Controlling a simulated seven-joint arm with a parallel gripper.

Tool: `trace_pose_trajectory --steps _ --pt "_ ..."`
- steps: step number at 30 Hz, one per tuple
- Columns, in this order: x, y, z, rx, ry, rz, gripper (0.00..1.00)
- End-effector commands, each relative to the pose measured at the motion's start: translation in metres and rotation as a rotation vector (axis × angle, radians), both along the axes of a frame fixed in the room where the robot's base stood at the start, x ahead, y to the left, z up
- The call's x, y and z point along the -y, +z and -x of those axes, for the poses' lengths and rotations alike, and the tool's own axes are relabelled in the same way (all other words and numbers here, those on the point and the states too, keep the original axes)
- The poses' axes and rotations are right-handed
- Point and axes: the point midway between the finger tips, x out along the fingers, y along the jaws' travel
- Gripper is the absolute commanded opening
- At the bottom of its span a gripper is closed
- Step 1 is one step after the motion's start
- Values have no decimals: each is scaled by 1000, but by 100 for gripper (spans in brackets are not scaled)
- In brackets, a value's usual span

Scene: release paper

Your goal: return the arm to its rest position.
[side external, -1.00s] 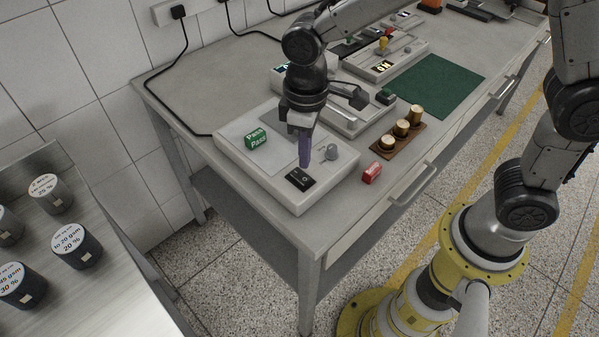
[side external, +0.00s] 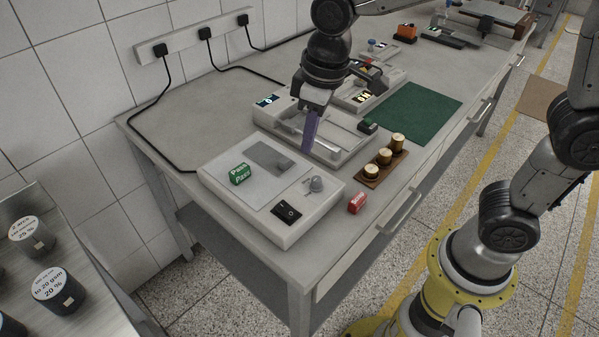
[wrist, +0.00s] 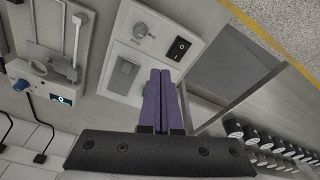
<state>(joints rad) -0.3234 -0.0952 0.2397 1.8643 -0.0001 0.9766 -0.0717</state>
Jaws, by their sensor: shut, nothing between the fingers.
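My gripper (side external: 309,134) is shut and empty, its purple fingers pointing down. In the side external view it hangs above the far edge of the nearest white device (side external: 232,191), near the grey plate on its top. In the wrist view the closed purple fingers (wrist: 158,80) sit side by side, with the device's grey knob and black rocker switch (wrist: 179,49) beyond them. The switch (side external: 286,211) and the knob (side external: 315,184) are clear of the fingers.
A green block (side external: 240,173) stands on the device and a red block (side external: 357,203) on the table beside it. A wooden holder with brass weights (side external: 384,160), a second device (side external: 330,148) and a green mat (side external: 410,113) are farther along. The table's back left (side external: 200,110) is clear.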

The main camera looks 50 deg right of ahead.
Motion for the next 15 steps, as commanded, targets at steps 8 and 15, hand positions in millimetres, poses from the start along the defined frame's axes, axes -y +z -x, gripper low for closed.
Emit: trace_pose_trajectory --steps 8,15 --pt "78 58 75 220 -216 -55 0" --pt "109 49 143 342 -354 -73 0"
